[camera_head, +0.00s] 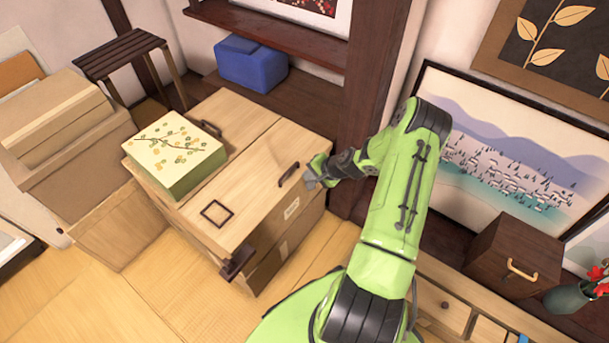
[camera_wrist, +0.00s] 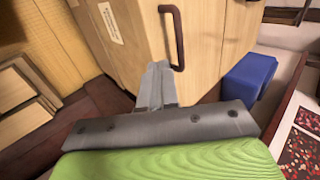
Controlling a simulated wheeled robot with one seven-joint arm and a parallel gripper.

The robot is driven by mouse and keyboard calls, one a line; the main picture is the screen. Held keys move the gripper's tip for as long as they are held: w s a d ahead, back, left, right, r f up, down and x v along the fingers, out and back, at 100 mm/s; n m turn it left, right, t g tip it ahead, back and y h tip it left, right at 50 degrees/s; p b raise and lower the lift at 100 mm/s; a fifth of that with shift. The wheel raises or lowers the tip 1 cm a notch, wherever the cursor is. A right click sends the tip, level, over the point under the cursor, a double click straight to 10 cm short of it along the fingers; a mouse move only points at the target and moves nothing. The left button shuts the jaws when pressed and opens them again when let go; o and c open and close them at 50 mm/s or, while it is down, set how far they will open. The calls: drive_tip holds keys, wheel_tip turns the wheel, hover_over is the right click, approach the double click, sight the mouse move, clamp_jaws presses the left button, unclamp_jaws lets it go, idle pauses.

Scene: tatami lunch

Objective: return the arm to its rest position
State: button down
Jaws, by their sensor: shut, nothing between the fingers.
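My gripper (camera_head: 312,181) is at the end of my green arm, at the right side of the light wooden chest (camera_head: 262,150) in the head view. In the wrist view my gripper (camera_wrist: 156,80) shows as grey fingers shut together, with nothing between them. The fingers are close to the chest (camera_wrist: 215,35) and its dark handle (camera_wrist: 178,40). I cannot tell whether they touch the wood. My arm reaches out from the bottom of the head view, bent toward the chest.
A patterned box (camera_head: 178,165) stands on the chest. A blue box (camera_head: 250,65) sits on the dark ledge behind. A dark post (camera_head: 375,60) rises near my arm. A framed landscape (camera_head: 510,150) and a brown box (camera_head: 512,258) are at the right. Tatami floor (camera_head: 170,290) lies clear at lower left.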

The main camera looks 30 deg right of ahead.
drive_tip(key=p+v, duration=0.1)
drive_tip(key=v, duration=0.6)
drive_tip(key=shift+p, duration=0.4)
drive_tip(key=shift+w+r, duration=0.1)
drive_tip(key=shift+r, duration=0.05)
